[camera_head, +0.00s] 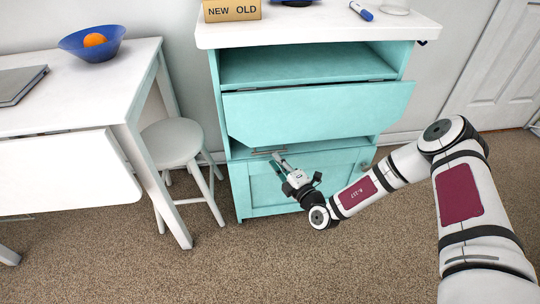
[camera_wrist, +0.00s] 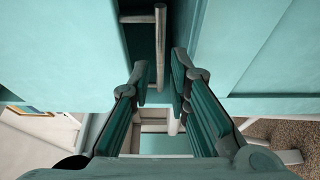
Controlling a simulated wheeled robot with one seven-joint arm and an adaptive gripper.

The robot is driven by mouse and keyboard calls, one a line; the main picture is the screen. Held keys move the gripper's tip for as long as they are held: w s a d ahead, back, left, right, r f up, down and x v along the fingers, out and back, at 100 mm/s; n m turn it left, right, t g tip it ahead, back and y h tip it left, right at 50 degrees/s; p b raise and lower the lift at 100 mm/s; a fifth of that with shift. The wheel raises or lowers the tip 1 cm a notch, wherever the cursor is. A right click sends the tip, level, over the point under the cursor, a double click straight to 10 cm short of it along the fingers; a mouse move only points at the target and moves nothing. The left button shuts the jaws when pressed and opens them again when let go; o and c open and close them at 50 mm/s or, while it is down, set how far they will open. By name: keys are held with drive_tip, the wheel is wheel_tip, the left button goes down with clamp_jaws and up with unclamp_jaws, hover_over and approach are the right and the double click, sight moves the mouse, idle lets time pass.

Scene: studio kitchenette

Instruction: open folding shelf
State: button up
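The folding shelf (camera_head: 315,112) is a teal panel with cut lower corners. It hangs down from a hinge line at the front of the teal cabinet, below an open compartment. A slim bar handle (camera_head: 268,151) shows just under its lower left edge; I cannot tell which part it is fixed to. My gripper (camera_head: 279,158) is beside this handle, in front of the cabinet. In the wrist view, my gripper (camera_wrist: 162,78) is open, with the grey handle bar (camera_wrist: 160,45) between the fingertips. I cannot tell whether either finger touches it.
A lower cabinet door (camera_head: 270,185) is behind my gripper. The white cabinet top (camera_head: 320,30) holds a box and a blue marker. A white stool (camera_head: 172,140) and table (camera_head: 85,95) stand at left. Carpet in front is clear.

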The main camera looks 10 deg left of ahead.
sight(270, 152)
drive_tip(key=shift+b+x, duration=0.8)
drive_tip(key=shift+x, duration=1.95)
drive_tip(key=shift+c, duration=0.4)
clamp_jaws()
